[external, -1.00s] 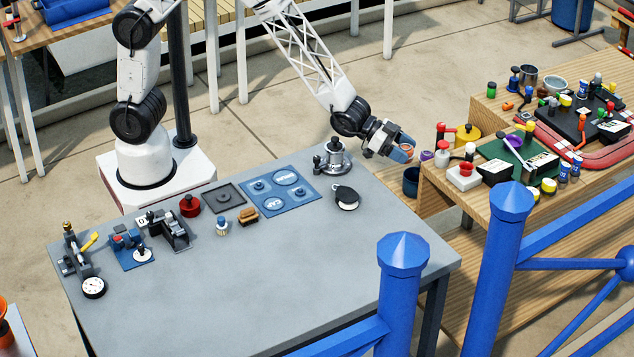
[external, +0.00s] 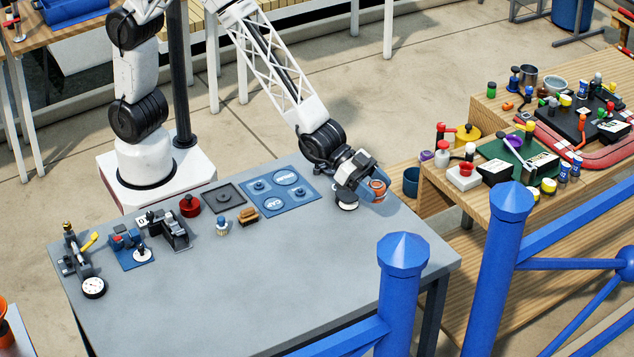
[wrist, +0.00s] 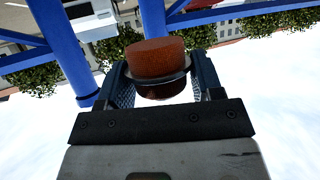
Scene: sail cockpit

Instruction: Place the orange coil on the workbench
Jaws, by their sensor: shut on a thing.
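The orange coil (external: 377,187) is held between the fingers of my gripper (external: 368,188), above the right end of the grey workbench (external: 270,275). In the wrist view the coil (wrist: 157,60) shows as a round orange-brown block with a pale ring around its lower part. The two dark fingers of my gripper (wrist: 158,85) press on it from both sides. I cannot tell exactly how high the coil is above the bench top.
A black-and-white round block (external: 346,203) sits right under my wrist. A blue board (external: 283,191), a red knob (external: 190,205) and small tools line the back of the bench. Its front middle is clear. Blue railing posts (external: 402,290) stand in front.

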